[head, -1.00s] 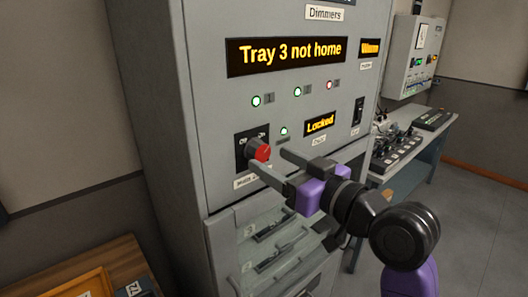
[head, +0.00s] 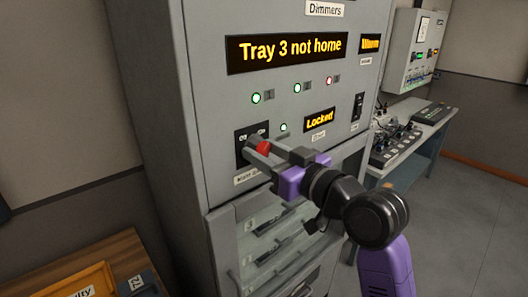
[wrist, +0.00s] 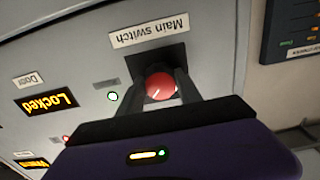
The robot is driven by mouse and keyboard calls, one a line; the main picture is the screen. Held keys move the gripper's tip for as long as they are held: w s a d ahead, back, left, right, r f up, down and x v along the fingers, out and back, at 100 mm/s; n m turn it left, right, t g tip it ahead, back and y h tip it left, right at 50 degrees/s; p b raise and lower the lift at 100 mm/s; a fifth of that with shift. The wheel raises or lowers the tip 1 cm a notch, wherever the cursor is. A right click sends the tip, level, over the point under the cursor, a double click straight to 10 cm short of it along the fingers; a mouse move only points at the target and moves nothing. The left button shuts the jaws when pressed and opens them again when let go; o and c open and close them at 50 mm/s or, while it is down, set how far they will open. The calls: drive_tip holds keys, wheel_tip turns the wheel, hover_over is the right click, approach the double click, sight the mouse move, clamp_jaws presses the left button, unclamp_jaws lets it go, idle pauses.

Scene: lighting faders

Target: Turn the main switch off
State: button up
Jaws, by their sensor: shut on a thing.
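The main switch is a round red knob (head: 263,148) on a dark plate (head: 241,135) on the front of the grey dimmer cabinet (head: 222,185). The red knob also shows in the wrist view (wrist: 161,87), with a pale pointer line, below the "Main switch" label (wrist: 150,30). My gripper (head: 256,150) is shut on the knob, one finger on each side of it. The fingers hide part of the knob and plate in the head view.
The display (head: 286,51) reads "Tray 3 not home" and a smaller display (head: 319,121) reads "Locked". Two green lamps and one red lamp sit in a row between them. Trays show behind a clear door (head: 262,235) below. A desk with equipment (head: 400,140) stands right.

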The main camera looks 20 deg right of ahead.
drive_tip(key=shift+f+n+b, duration=0.1)
drive_tip(key=shift+n+b, duration=0.2)
drive_tip(key=shift+b, duration=0.1)
drive_tip(key=n+b, duration=0.3)
drive_tip(key=b, duration=0.1)
drive_tip(key=shift+f, duration=0.1)
drive_tip(key=n+b, duration=0.5)
drive_tip(key=shift+d+n, duration=0.1)
drive_tip(key=shift+n, duration=0.3)
drive_tip(key=n+b, duration=0.4)
drive_tip(key=n, duration=0.1)
drive_tip(key=shift+r+n+b, duration=0.2)
drive_tip(key=shift+n+b, duration=1.15)
drive_tip(key=shift+n, duration=0.35)
drive_tip(key=o, duration=1.4)
drive_tip(key=shift+r, duration=0.1)
drive_tip(key=shift+c, duration=0.2)
